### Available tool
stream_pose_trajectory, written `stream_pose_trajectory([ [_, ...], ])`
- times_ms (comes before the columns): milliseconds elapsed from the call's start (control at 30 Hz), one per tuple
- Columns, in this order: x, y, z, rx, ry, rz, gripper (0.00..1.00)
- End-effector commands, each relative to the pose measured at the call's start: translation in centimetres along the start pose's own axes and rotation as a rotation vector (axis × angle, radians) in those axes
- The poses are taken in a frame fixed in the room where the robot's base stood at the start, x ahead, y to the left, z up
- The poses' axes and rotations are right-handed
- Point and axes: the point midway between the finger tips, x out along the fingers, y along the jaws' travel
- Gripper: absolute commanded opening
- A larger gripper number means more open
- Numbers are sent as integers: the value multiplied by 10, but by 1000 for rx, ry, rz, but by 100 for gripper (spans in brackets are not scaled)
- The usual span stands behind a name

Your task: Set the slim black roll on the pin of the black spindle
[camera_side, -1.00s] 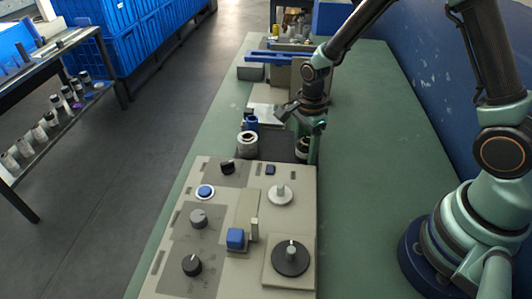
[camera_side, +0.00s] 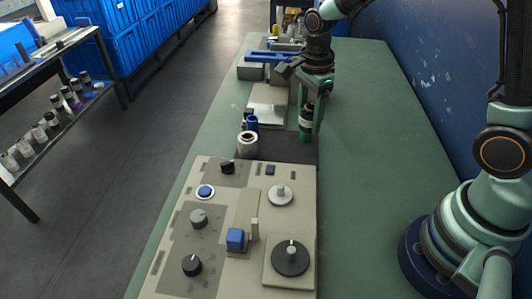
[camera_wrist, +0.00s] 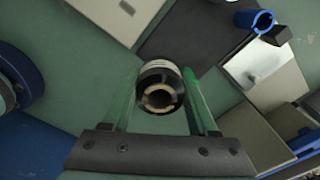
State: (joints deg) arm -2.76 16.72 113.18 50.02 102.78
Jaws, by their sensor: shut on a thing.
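The slim black roll (camera_side: 306,111) is held upright between the fingers of my gripper (camera_side: 310,126), above the dark mat. In the wrist view my gripper (camera_wrist: 160,84) is shut on the roll (camera_wrist: 160,92), with one green finger on each side. Its dark wall, pale band and pale hollow core show there. The black spindle (camera_side: 283,262) is a dark disc with a short light pin (camera_side: 291,248), on a square base at the near right of the beige panel. No roll is on its pin. My gripper is well behind it.
The beige panel (camera_side: 222,262) carries knobs, a blue block (camera_side: 236,239) and a pale spindle (camera_side: 280,196). Green table to the right is clear.

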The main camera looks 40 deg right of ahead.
Motion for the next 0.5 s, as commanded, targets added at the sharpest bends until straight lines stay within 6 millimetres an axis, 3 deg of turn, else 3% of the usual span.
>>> stream_pose_trajectory([
  [33,-17,-2,0,0,-2,-9,0],
  [200,-58,-1,0,0,-1,-6,0],
  [500,-96,1,3,-10,0,0,0],
])
